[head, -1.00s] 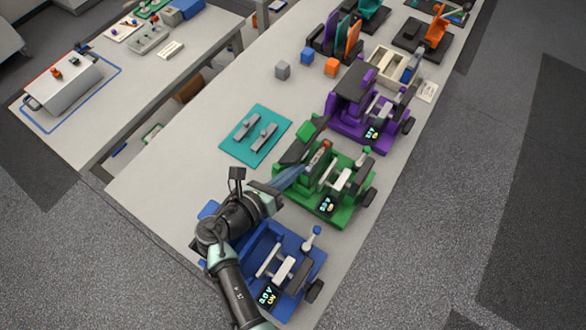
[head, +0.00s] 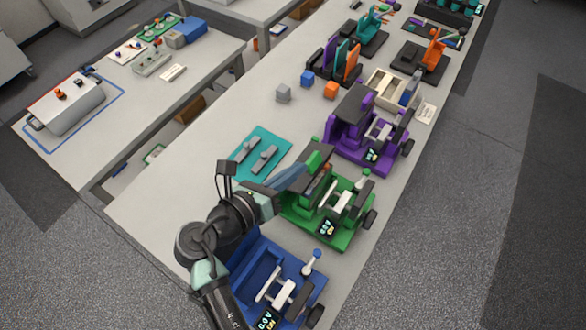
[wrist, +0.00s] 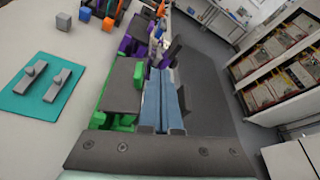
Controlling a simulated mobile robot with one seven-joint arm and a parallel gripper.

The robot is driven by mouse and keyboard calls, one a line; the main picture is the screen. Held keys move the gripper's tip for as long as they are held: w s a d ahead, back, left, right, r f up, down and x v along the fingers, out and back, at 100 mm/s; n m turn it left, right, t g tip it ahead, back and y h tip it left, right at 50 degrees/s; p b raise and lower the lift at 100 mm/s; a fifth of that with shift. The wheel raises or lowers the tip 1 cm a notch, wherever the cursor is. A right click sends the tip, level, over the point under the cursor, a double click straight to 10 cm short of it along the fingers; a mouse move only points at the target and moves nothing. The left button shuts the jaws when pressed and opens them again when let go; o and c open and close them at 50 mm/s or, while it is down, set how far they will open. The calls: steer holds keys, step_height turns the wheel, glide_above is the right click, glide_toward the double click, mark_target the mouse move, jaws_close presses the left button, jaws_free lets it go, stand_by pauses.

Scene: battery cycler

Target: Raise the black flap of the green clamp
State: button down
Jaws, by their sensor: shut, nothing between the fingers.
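The green clamp (head: 318,226) stands on the bench between the blue and purple machines. It has a lit display, a pale crossbar and a dark knob. My gripper (head: 300,172) reaches over its left side, its blue-grey fingers shut and empty. The arm and fingers cover part of the clamp in the head view. In the wrist view the shut fingers (wrist: 162,102) lie just right of the broad black flap (wrist: 123,86), with green clamp parts (wrist: 101,119) around it. I cannot tell whether the fingers touch the flap, nor its exact angle.
The blue machine (head: 258,258) stands close below my arm, and the purple machine (head: 345,135) stands just beyond the green one. A teal mat (head: 246,153) with two grey pieces lies to the left. Grey (head: 283,93), blue (head: 307,78) and orange (head: 330,90) cubes lie farther back.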

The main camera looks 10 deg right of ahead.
steer(key=s+a+f+m+b, duration=0.1)
steer(key=s+a+f+b, duration=0.2)
steer(key=f+b, duration=0.2)
steer(key=s+a+f+m+t+y+b, duration=0.1)
steer(key=s+a+f+m+b, duration=0.1)
steer(key=f+b, duration=0.4)
steer(key=shift+s+a+f+y+b, duration=0.15)
steer(key=shift+s+a+y+b, duration=0.15)
steer(key=shift+s+a+b, duration=0.6)
steer(key=shift+s+d+p, duration=0.2)
steer(key=shift+d+p, duration=0.1)
steer(key=shift+p, duration=0.05)
steer(key=x, duration=1)
steer(key=shift+p, duration=0.35)
steer(key=shift+r+p, duration=0.2)
steer(key=shift+p, duration=0.1)
steer(key=shift+r+p, duration=0.15)
steer(key=shift+p, duration=0.3)
